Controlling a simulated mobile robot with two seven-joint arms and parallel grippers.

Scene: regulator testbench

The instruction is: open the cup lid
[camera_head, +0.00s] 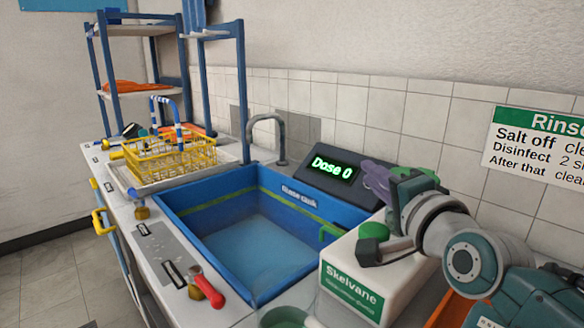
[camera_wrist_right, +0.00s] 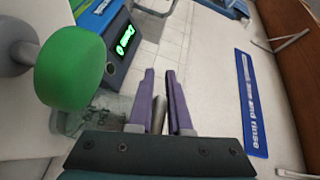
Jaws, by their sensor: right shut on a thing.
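A clear cup (camera_head: 285,318) with green in it is cut off by the bottom edge of the head view. I cannot tell whether a lid is on it. A white Skelvane container (camera_head: 352,285) stands right of the sink, with a green cap (camera_head: 373,231) on top. The green cap also shows large at the left of the right wrist view (camera_wrist_right: 70,68). My right gripper (camera_head: 376,177) has purple fingers and is above and behind the cap, apart from it. In the right wrist view its fingers (camera_wrist_right: 160,78) are shut on a grey rod-like piece (camera_wrist_right: 158,115). My left gripper is out of view.
A blue sink (camera_head: 250,240) with a grey tap (camera_head: 270,135) lies left of the container. A dark display (camera_head: 335,168) reads "Dose 0". A yellow rack (camera_head: 175,160) stands at the back left. A red-handled tool (camera_head: 208,288) lies on the front counter.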

